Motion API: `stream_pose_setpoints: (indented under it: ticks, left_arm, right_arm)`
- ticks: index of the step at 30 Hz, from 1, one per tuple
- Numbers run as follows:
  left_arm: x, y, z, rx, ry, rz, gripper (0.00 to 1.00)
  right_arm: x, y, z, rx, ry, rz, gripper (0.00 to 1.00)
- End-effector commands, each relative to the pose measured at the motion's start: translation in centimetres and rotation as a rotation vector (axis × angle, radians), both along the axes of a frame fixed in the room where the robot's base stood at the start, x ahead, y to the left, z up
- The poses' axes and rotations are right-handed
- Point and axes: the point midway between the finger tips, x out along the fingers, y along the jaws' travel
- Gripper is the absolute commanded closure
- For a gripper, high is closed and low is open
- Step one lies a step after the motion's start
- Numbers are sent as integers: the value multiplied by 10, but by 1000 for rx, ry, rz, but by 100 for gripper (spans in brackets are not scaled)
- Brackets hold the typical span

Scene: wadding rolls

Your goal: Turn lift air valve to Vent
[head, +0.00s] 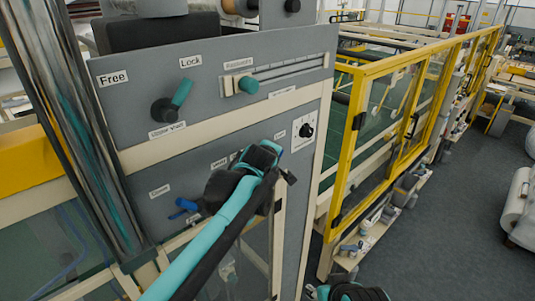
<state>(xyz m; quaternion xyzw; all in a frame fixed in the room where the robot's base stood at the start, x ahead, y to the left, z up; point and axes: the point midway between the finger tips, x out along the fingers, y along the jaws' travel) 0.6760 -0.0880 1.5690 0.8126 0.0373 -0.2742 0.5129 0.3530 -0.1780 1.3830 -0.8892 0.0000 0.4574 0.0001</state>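The grey control panel (135,95) fills the left and middle of the head view. A small blue handle (186,204) low on it looks like the lift air valve, but I cannot be sure. Small labels (160,190) surround it, too blurred to read; I cannot tell its setting. My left arm reaches up from the bottom, and its dark end, with my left gripper (222,188), is in front of the panel just right of the blue handle. Its fingers are not clear, and I cannot tell whether it touches the handle. Only a piece of my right arm shows at the bottom edge.
Above are a teal-handled lever (172,102) near the labels Free and Lock, and a slider with a teal knob (248,85). A black rotary knob (306,130) sits at right. A yellow guard frame (342,150) stands beside the panel; open dark floor (435,235) lies further right.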

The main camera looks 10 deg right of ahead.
Motion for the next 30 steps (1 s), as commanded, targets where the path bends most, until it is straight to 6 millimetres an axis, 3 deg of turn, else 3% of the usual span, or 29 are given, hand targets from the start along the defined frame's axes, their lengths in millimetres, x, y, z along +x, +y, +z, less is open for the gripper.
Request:
stream_pose_setpoints:
  ticks: [25,30]
  left_arm:
    - [4,-6,-1,-4,-2,0,100]
    - [6,1,8,-5,-2,1,100]
  right_arm:
    - [0,0,0,0,0,0,60]
    - [0,0,7,0,0,0,60]
